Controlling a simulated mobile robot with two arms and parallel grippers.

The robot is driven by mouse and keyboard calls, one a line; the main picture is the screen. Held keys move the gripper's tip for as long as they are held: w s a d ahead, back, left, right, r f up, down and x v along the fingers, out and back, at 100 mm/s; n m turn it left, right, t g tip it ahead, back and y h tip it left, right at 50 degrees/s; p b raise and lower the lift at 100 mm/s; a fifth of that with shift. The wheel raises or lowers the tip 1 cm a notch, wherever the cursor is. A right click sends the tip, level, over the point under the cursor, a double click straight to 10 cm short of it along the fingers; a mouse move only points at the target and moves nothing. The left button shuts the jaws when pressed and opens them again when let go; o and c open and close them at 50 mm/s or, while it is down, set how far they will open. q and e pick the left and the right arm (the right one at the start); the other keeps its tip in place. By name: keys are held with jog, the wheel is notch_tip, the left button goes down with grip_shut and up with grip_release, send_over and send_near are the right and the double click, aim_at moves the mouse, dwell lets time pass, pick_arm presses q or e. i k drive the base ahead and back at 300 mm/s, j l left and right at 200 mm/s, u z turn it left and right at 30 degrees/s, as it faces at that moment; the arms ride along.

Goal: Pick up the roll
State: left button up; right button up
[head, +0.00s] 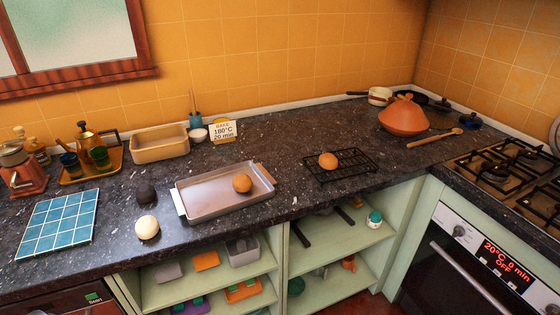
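One round golden-brown roll (242,183) sits on the grey metal baking tray (205,200), toward the tray's right side. A second brown roll (328,160) sits on the black wire rack (352,172) to the right of the tray. A pale, dough-coloured ball (148,227) rests on the dark counter left of the tray. A dark, nearly black lump (146,193) lies behind the pale ball. Neither of my grippers shows in the head view.
A blue tiled board (60,222) lies at the left. Behind stand a brass tea tray (90,172), a tan loaf dish (160,146) and a card (223,131) reading 180°C, 20 min. An orange tagine (404,117) and gas hob (510,180) are at the right.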

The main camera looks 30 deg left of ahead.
aim_at(243, 183)
jog(key=j, duration=1.4)
